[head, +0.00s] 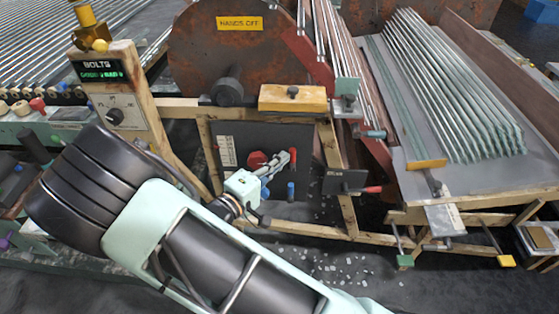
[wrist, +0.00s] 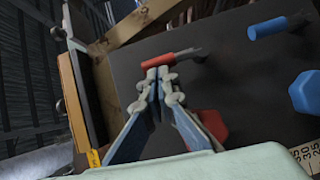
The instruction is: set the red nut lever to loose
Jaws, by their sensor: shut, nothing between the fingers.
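The red nut lever (head: 293,158) is on a dark panel (head: 235,135), right of the red nut (head: 257,159). In the wrist view, the lever's red sleeve (wrist: 172,58) sits on a short dark rod, just beyond my fingertips. My gripper (head: 291,152) is shut and empty. In the wrist view, its fingertips (wrist: 158,74) meet right beside the red sleeve; I cannot tell whether they touch it. The red nut (wrist: 212,123) is partly hidden behind a finger in the wrist view.
A blue lever (wrist: 268,28) and blue nut (wrist: 303,92) are on the same panel. A wooden frame (head: 205,150) borders the panel. A separate red-tipped handle (head: 372,189) is to the right. Glass bits (head: 345,268) litter the floor below.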

